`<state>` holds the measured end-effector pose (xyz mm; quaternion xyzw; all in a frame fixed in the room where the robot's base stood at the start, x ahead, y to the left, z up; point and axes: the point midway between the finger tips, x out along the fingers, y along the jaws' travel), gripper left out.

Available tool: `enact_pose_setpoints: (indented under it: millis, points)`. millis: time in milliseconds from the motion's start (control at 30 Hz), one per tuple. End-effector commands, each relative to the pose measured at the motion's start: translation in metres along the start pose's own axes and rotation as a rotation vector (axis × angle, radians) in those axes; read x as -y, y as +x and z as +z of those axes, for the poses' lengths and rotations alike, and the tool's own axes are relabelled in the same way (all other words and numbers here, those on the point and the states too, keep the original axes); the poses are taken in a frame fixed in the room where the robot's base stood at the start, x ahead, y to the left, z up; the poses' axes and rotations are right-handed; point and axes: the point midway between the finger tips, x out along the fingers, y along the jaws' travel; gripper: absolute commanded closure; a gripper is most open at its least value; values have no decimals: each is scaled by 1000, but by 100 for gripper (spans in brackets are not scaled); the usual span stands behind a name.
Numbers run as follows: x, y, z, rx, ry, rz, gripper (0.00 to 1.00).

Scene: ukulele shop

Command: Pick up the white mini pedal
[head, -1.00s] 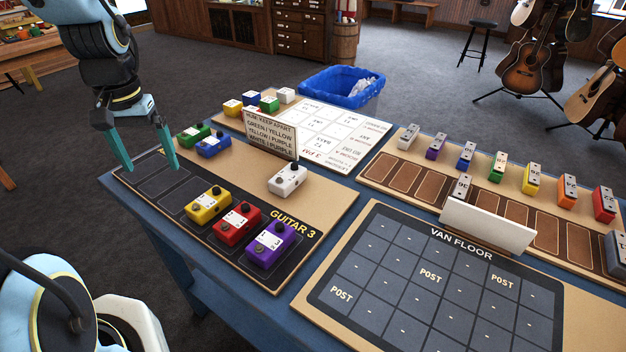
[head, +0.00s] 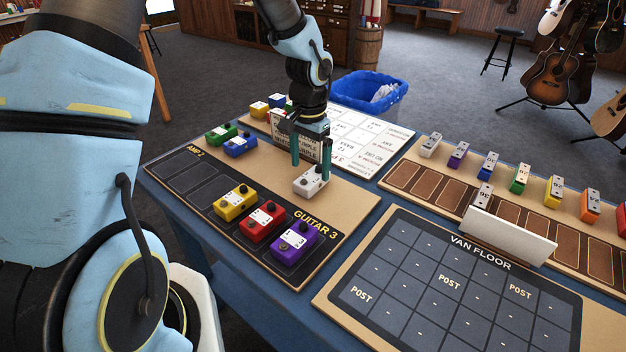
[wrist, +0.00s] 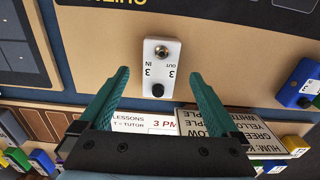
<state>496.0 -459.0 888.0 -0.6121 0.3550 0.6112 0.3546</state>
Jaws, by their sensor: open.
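The white pedal (head: 311,183) with a black knob lies on the tan board, behind the red and purple pedals. My gripper (head: 310,168) is open and points down just above this pedal. In the wrist view its teal fingertips (wrist: 160,76) stand on either side of the pedal, with gaps between. Two more narrow white pedals show on the right, one at the rack's far end (head: 430,146) and one behind a white plate (head: 484,195).
Yellow (head: 235,203), red (head: 263,221) and purple (head: 293,242) pedals sit on the dark GUITAR 3 strip. Green and blue pedals lie behind. A keep-apart sign (head: 283,147) stands close behind my gripper. A blue bin (head: 366,93) is beyond the table.

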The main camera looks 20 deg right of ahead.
Motion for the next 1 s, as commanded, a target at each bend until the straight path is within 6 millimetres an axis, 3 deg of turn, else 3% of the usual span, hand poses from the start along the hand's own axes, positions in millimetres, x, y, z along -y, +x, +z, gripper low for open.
enact_pose_setpoints:
  millis: [300,600,1000]
  points:
    - [-1,40,-1,4,0,0,3]
    - [-1,45,-1,1,-1,0,3]
    - [-1,45,-1,1,-1,0,48]
